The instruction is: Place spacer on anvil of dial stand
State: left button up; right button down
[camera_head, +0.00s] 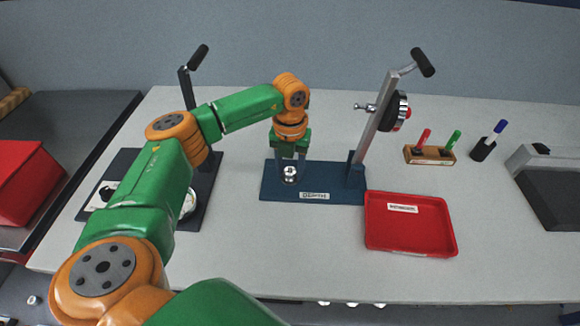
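The dial stand has a blue base (335,196) with a label on its front edge, a slanted grey column (374,122), a round dark dial (394,111) and a crank with a black handle (423,62). My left gripper (290,174) points down over the left part of the blue base. A small shiny silver piece (290,170) shows between its fingertips. I cannot tell whether this is the spacer, the anvil or both together, nor whether the fingers press on it. My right gripper is out of view.
A red labelled tray (410,245) lies right of the stand. A wooden block with markers (430,155) and a black holder (482,149) stand behind it. A second stand with a dark base (205,190) is at left, partly behind my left arm. The front middle table is clear.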

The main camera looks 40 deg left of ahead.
aim_at(290, 171)
pick_arm(q)
jog(key=shift+o, duration=0.7)
jog(key=shift+r, duration=0.1)
notch_tip(290, 171, up, 12)
jog(key=b, duration=0.1)
jog(key=shift+r, duration=0.1)
